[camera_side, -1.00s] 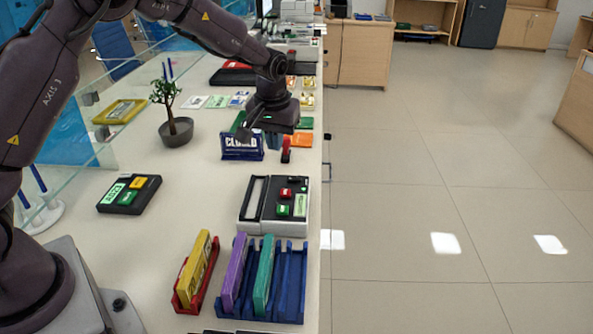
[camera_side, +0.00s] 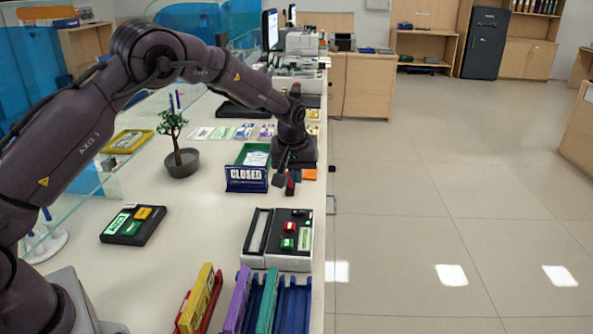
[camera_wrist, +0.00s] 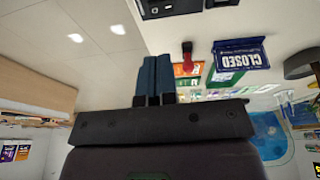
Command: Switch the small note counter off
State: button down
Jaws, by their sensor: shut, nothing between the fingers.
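The small note counter (camera_side: 278,238), a dark-topped, pale-sided box with a slot, a red button (camera_side: 290,226) and a green button (camera_side: 287,244), stands near the counter's right edge in the side view. Only its dark edge (camera_wrist: 175,8) shows at the top of the wrist view. My gripper (camera_side: 283,182) is above the worktop behind the machine, apart from it. In the wrist view its two blue fingers (camera_wrist: 156,78) are together with nothing between them. Any power switch on the machine is too small to make out.
A blue CLOSED sign (camera_side: 246,180) and a red-handled stamp (camera_wrist: 187,52) are close to my gripper. Colored binders (camera_side: 236,302) fill the front. Worktop between button box and note counter is clear.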

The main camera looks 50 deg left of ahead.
aim_at(302, 211)
jog(key=x, duration=0.6)
jog(key=d+x, duration=0.1)
jog(key=x, duration=0.2)
jog(key=shift+s+f, duration=0.15)
jog(key=shift+f, duration=0.3)
